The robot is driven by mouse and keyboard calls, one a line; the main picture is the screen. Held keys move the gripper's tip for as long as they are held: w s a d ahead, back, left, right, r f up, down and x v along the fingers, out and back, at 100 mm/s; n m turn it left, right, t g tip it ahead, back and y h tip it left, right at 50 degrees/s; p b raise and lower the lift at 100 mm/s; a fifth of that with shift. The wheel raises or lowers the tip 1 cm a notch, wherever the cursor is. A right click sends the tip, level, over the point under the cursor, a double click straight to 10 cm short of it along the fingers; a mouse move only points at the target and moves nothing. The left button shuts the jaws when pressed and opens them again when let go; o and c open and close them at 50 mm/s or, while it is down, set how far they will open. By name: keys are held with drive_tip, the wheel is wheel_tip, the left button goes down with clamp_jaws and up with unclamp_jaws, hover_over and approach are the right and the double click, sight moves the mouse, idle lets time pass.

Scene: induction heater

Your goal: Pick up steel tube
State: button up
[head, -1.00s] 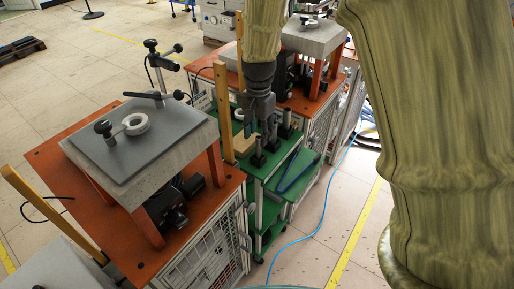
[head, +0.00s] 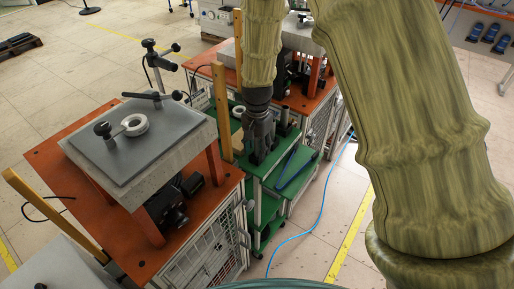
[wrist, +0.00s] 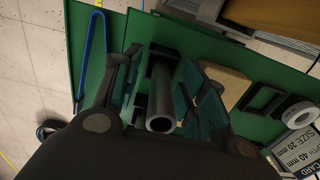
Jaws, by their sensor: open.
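The steel tube (wrist: 160,98) is dark grey and hollow, with its round open end facing the wrist camera. It stands at the green shelf cart (wrist: 95,70). My gripper (wrist: 165,88) is open, with one finger on each side of the tube and visible gaps between. In the head view my gripper (head: 260,148) points down low over the cart's green top and hides the tube. I cannot tell there how far down the fingers reach.
A white ring (wrist: 298,112), a tan block (wrist: 232,85) and a printed label (wrist: 300,145) are at the right. Orange-topped heater benches (head: 80,150) flank the cart. A blue cable (head: 315,225) runs on the floor.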

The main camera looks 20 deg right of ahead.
sight(257, 139)
clamp_jaws()
idle(0.4)
drive_tip(key=shift+r+b, duration=0.3)
drive_tip(key=shift+r, duration=1.5)
drive_tip(key=s+r+b, duration=0.1)
drive_tip(key=s+b, duration=0.2)
drive_tip(key=s, duration=1.3)
wheel_tip(257, 139, up, 8)
drive_tip(key=p, duration=0.8)
